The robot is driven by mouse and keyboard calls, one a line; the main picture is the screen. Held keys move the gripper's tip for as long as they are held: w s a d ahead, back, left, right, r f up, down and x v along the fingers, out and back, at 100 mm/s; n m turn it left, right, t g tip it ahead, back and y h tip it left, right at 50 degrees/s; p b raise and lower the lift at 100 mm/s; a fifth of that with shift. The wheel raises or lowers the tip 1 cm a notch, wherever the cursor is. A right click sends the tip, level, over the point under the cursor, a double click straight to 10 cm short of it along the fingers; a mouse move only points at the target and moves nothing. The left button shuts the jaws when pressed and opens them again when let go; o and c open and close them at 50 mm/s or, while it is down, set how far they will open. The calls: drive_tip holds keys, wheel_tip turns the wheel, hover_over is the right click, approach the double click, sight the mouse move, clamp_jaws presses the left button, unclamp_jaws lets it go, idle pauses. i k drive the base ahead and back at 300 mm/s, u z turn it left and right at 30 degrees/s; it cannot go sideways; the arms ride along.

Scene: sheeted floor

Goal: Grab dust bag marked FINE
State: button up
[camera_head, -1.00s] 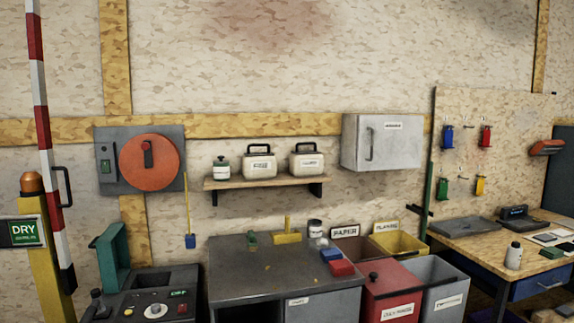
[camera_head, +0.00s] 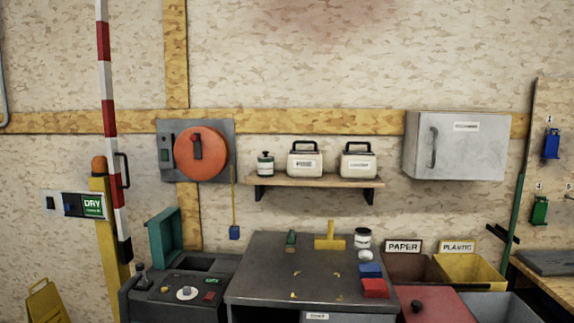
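Two cream dust bags with black handles stand upright side by side on a wooden wall shelf (camera_head: 262,181). The left dust bag (camera_head: 304,154) has a short label that appears to read FINE, though the print is blurred. The right dust bag (camera_head: 358,154) has a longer label that I cannot read surely. They stand apart with a small gap between them. My gripper is not in view.
A small dark-topped jar (camera_head: 265,165) stands left of the bags. Below is a grey workbench (camera_head: 261,272) with a yellow tool (camera_head: 330,238) and red and blue blocks. A grey wall cabinet (camera_head: 454,150) hangs right; a striped barrier pole (camera_head: 108,120) stands left.

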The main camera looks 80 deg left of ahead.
sight(300, 163)
drive_tip(key=u, duration=1.65)
